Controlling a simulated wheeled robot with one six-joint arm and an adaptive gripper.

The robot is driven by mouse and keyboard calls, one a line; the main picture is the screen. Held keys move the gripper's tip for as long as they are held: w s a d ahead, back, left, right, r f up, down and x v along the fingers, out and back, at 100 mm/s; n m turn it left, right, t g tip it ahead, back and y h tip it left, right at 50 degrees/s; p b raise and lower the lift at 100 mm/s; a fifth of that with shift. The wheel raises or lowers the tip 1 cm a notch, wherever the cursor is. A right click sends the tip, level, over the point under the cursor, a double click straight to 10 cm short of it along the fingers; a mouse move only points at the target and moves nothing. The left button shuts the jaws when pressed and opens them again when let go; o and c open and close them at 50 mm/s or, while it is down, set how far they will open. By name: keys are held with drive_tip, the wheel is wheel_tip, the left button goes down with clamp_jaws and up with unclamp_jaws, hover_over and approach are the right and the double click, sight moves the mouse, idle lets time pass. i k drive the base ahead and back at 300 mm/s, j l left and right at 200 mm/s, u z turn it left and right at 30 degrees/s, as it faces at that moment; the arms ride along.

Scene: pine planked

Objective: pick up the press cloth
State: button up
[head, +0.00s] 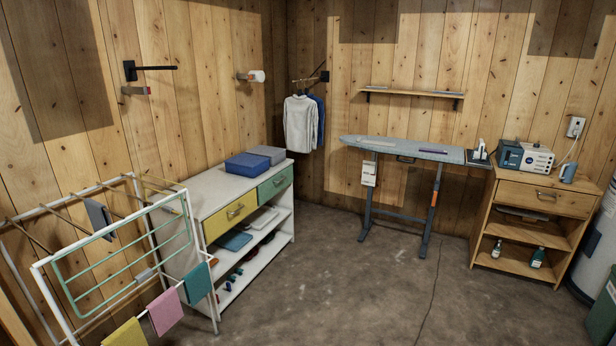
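I cannot tell for certain which cloth is the press cloth. A small flat purple piece (433,151) lies on the grey-blue ironing board (405,147), and a pale flat piece (378,143) lies to its left. On the drying rack (135,180) hang a teal cloth (197,283), a pink cloth (165,312), a yellow cloth (125,334) and a grey-blue cloth (99,217). A folded blue-grey item (234,240) lies on the cabinet's shelf. My gripper is not in view.
A white cabinet (214,199) with blue boxes (248,164) on top stands left. A wooden cabinet (545,199) with appliances (523,157) stands right. An iron (479,150) stands at the board's right end. The concrete floor (340,275) between is clear.

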sight(359, 140)
drive_tip(key=i+u, duration=0.45)
drive_tip(key=i, duration=1.75)
drive_tip(key=i+z, duration=0.3)
drive_tip(key=i, duration=0.15)
drive_tip(key=i+z, duration=0.35)
drive_tip(key=i+j+z, duration=0.3)
drive_tip(key=i, duration=0.2)
drive_tip(key=i+j+z, duration=0.4)
drive_tip(key=i+j, duration=0.7)
